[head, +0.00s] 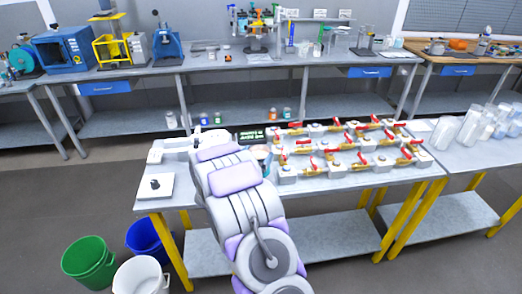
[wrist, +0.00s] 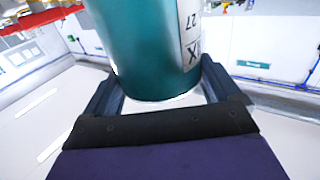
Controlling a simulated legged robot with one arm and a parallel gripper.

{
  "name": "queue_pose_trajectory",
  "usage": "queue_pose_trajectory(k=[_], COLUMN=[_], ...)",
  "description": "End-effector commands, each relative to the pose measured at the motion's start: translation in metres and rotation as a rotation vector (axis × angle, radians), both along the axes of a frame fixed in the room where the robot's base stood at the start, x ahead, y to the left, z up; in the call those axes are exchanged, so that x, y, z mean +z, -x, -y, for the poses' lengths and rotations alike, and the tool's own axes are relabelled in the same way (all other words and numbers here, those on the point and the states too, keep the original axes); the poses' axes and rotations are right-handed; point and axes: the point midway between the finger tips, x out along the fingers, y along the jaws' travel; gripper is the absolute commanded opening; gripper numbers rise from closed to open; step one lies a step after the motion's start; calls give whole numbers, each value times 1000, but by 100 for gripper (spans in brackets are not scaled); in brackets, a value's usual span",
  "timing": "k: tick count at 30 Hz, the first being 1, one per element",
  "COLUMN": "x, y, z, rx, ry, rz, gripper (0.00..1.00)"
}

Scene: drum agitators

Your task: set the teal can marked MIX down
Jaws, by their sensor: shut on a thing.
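The teal can (wrist: 145,45) fills the upper middle of the wrist view. A white label with an X and the number 27 shows on its right side, upside down in that view. My gripper (wrist: 158,88) is shut around the can, with one dark finger on each side of its near end. The can's far end is cut off by the frame. In the head view my arm reaches over the near table (head: 350,180), and I cannot make out the can or the fingers there. What lies directly under the can is unclear.
Rows of valves with red handles (head: 350,142) cover the table's right part. A white plate with a black knob (head: 155,186) lies at its left end. A dark sign (head: 257,134) stands behind my arm. Green (head: 90,262), blue (head: 147,238) and white (head: 140,275) buckets stand on the floor.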

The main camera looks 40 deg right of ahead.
Motion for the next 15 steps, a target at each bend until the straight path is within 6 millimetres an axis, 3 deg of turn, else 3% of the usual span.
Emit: queue_pose_trajectory(k=[3, 15], x=[-18, -54], y=[0, 0], z=[0, 0], rx=[0, 1], ry=[1, -1], rz=[0, 0], gripper=[7, 7])
